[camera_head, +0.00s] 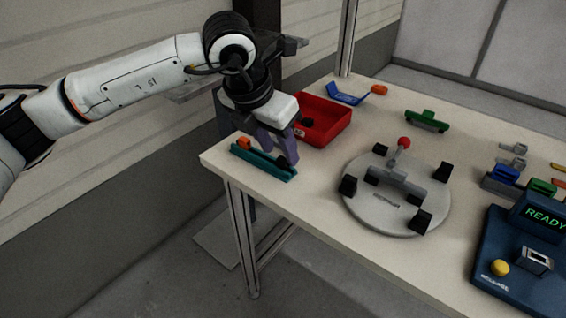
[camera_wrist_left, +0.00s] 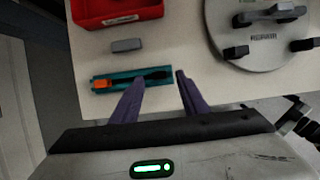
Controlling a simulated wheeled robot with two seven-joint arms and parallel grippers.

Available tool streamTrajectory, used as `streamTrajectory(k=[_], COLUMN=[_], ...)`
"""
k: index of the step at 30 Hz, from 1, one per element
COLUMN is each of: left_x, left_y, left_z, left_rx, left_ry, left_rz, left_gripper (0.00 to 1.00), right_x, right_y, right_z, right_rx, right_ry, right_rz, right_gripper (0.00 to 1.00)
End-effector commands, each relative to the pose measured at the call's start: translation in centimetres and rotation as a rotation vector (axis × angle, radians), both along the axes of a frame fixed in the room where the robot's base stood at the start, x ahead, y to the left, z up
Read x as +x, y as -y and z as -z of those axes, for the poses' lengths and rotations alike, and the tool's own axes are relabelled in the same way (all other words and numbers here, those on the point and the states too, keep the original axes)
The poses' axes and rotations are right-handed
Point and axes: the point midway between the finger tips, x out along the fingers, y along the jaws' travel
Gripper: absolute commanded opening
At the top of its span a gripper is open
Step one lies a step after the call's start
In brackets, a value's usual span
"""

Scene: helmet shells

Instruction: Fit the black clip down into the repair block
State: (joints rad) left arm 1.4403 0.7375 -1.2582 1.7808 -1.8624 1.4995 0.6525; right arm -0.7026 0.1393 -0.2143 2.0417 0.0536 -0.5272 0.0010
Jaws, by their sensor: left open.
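A long teal block (camera_head: 262,167) lies at the table's near left corner; I take it for the repair block. It also shows in the left wrist view (camera_wrist_left: 121,87). An orange piece (camera_wrist_left: 100,84) sits at its left end. A dark piece, apparently the black clip (camera_wrist_left: 157,75), lies at its right part; how deep it sits is unclear. My left gripper (camera_head: 280,160) points down over that part. In the left wrist view its purple fingers (camera_wrist_left: 159,77) are apart, one on each side of the dark piece, without visible contact. My right gripper is out of view.
A red bin (camera_head: 338,133) holding something dark stands behind the block. A small grey piece (camera_wrist_left: 127,45) lies between them. A round grey fixture (camera_head: 365,213) with black posts stands to the right, then a blue "READY" station (camera_head: 500,245). The table edge is close.

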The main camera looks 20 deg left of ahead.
Motion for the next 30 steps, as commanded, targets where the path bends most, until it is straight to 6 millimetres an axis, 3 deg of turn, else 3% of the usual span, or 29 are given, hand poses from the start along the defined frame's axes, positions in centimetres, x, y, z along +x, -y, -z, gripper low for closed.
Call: streamTrajectory(k=[6,14,21,30], left_x=[0.9,0.9,0.9,1.0], left_y=[0.2,0.2,0.3,0.3], left_z=[2.5,2.7,2.6,2.3], left_rx=[-0.001,-0.001,-0.001,-0.002], left_ry=[-0.001,0.000,0.000,0.002], left_rz=[-0.001,0.000,0.000,0.000], left_gripper=[0.41,0.41,0.00,0.00], right_x=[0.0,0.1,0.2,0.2], right_y=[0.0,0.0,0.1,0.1], right_z=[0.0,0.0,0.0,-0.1], right_rx=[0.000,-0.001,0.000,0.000], right_ry=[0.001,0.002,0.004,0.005], right_rz=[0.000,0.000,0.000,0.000], right_gripper=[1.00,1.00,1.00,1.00])
